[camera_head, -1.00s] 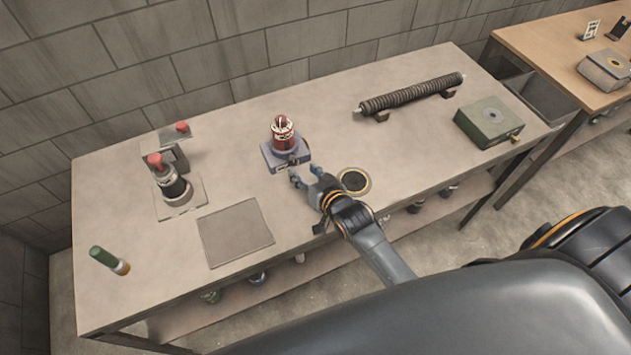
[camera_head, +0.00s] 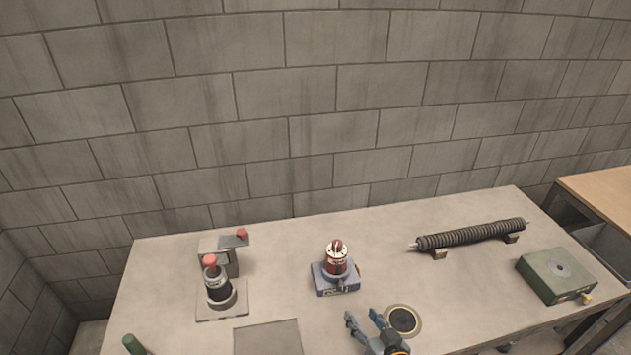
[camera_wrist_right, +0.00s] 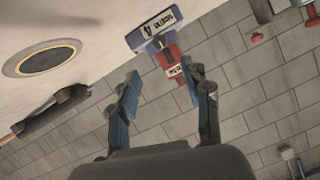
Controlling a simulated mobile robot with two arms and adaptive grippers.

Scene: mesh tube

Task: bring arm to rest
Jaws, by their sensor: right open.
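My right gripper (camera_head: 364,322) is at the bottom of the head view, in front of a red and white cylinder (camera_head: 336,260) on a blue-grey base (camera_head: 334,281). In the right wrist view its two blue fingers (camera_wrist_right: 165,95) are spread apart with nothing between them. The cylinder (camera_wrist_right: 172,62) and its base (camera_wrist_right: 153,32) show beyond the fingers, apart from them. Most of my right arm is below the head view. My left gripper is in neither view.
A dark round disc with a yellow rim (camera_head: 403,320) lies right of the gripper. A black, red-topped device (camera_head: 216,288) stands left, and a flat grey plate (camera_head: 268,338) lies in front. A ribbed dark tube (camera_head: 470,235) and a green box (camera_head: 556,275) are at the right.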

